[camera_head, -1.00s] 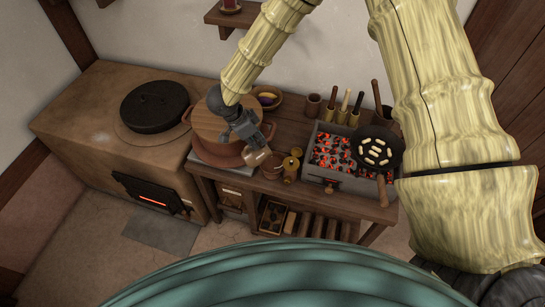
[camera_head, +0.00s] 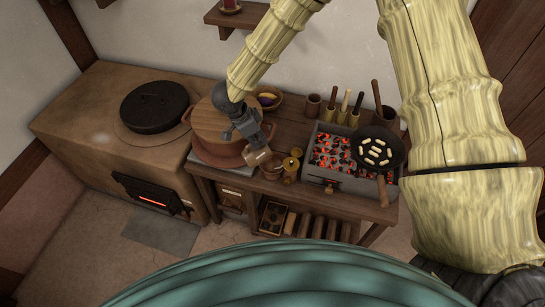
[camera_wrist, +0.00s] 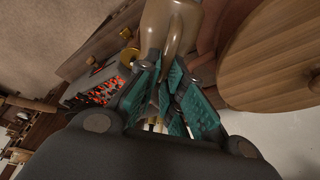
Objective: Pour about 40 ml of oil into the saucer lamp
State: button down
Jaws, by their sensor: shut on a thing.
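My gripper (camera_wrist: 165,85) is shut on a glossy tan jug (camera_wrist: 172,28), whose body fills the top middle of the wrist view. In the head view the jug (camera_head: 259,157) is a small tan shape below my gripper (camera_head: 252,143), over the front of the wooden bench. Just right of it stand small brass-coloured vessels (camera_head: 290,167); a brass piece also shows left of the jug in the wrist view (camera_wrist: 129,57). One of these may be the saucer lamp, but I cannot tell. The jug's mouth and any oil are hidden.
A large lidded pot (camera_head: 208,122) stands left of my gripper. Right of the brass vessels is a brazier of glowing coals (camera_head: 330,151) with a long-handled pan (camera_head: 378,153) on it. Upright tools in holders line the back. A clay stove with a black lidded pot (camera_head: 155,107) is far left.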

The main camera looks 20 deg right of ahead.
jog(key=shift+w+d+r+y+p, duration=0.1)
jog(key=shift+d+r+y+p, duration=0.2)
jog(key=shift+d+y+p, duration=0.45)
dwell(0.9)
jog(key=shift+a, duration=0.15)
jog(key=shift+a+f+h+b, duration=0.3)
jog(key=shift+f+h+b, duration=0.15)
jog(key=shift+b, duration=0.3)
jog(key=shift+a+b, duration=0.25)
jog(key=shift+b, duration=0.15)
jog(key=shift+a+r+h+p, duration=0.15)
jog(key=shift+a+h+p, duration=0.05)
jog(key=shift+h+p, duration=0.3)
jog(key=shift+s+a+f+h, duration=0.2)
jog(key=shift+a+f+h, duration=0.05)
jog(key=shift+a+h, duration=0.15)
jog(key=shift+a+f+h, duration=0.25)
jog(key=shift+a+h, duration=0.05)
jog(key=shift+h, duration=0.2)
jog(key=shift+a+f, duration=0.1)
